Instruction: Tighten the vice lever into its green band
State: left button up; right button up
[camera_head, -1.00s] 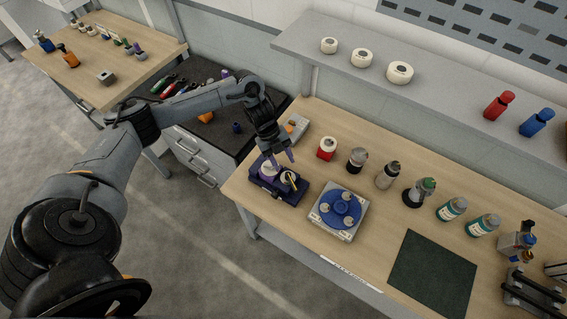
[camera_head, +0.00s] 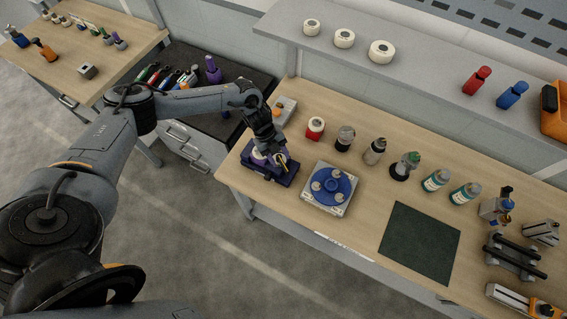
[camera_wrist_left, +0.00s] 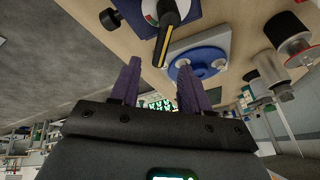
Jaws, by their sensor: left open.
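A dark blue unit (camera_head: 286,180) stands at the left end of the wooden bench. My left gripper (camera_head: 279,158) is over the unit, close to the lever. In the left wrist view its purple fingers (camera_wrist_left: 160,68) are apart, with the lever tip near the gap between them. I cannot tell whether they touch it. My right gripper is out of view.
A white block with a blue disc (camera_head: 331,188) stands right beside the unit. A red pot (camera_head: 315,128) and several bottles line the back. A dark green mat (camera_head: 420,243) lies clear on the right. A grey shelf (camera_head: 430,75) overhangs behind.

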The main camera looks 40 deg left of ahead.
aim_at(285, 167)
pick_arm(q)
jog(key=shift+x, duration=2.45)
grip_shut()
